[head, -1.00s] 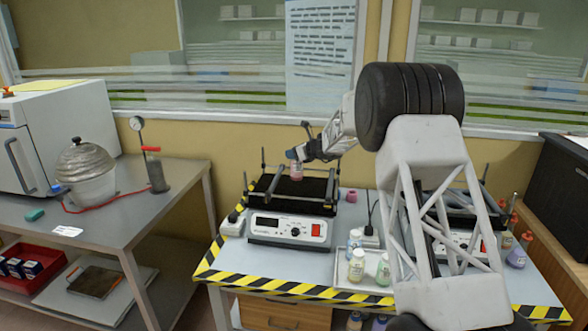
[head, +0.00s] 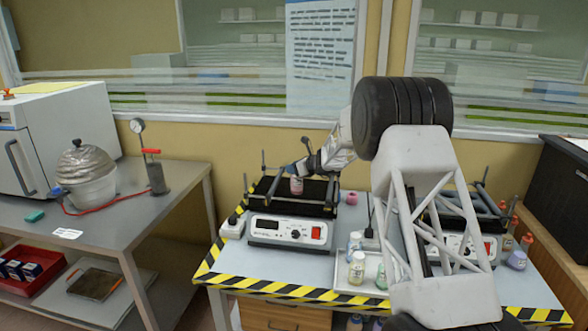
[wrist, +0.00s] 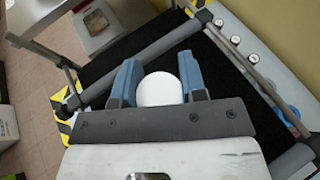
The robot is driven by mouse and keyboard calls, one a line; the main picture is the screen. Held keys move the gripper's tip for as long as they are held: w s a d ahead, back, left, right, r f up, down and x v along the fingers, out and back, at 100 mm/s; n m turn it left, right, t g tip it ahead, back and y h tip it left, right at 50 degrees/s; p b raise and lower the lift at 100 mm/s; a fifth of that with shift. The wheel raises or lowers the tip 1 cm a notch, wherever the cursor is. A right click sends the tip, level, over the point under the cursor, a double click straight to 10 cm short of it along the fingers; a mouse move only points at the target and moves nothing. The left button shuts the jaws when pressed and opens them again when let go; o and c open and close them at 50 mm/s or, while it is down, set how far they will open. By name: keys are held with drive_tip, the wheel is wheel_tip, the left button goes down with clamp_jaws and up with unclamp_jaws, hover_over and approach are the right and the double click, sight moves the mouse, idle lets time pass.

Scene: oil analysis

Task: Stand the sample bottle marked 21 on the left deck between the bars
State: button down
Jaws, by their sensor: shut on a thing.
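The sample bottle (head: 296,187) is small, with pinkish contents, and stands upright over the black deck of the left shaker (head: 265,188). Its number cannot be read. My gripper (head: 297,172) is shut on it near its top. In the wrist view the bottle's round white cap (wrist: 160,90) sits between the blue fingers of my gripper (wrist: 160,85). The bottle is between the deck's front and back bars, and its base looks at or close to the deck surface; I cannot tell whether it touches.
Bottles stand in a tray (head: 343,290) in front of the shakers. A pink cap-like thing (head: 351,198) lies right of the left shaker. A second shaker (head: 462,244) is partly behind my arm. In the wrist view, grey bars (wrist: 140,58) flank the deck.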

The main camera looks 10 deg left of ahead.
drive_tip(key=shift+f, duration=0.15)
drive_tip(key=c, duration=0.7)
unclamp_jaws()
drive_tip(key=shift+s+d+r, duration=0.15)
drive_tip(key=shift+d+r, duration=0.05)
drive_tip(key=shift+d, duration=0.1)
drive_tip(key=shift+v, duration=5.65)
drive_tip(key=shift+s, duration=0.1)
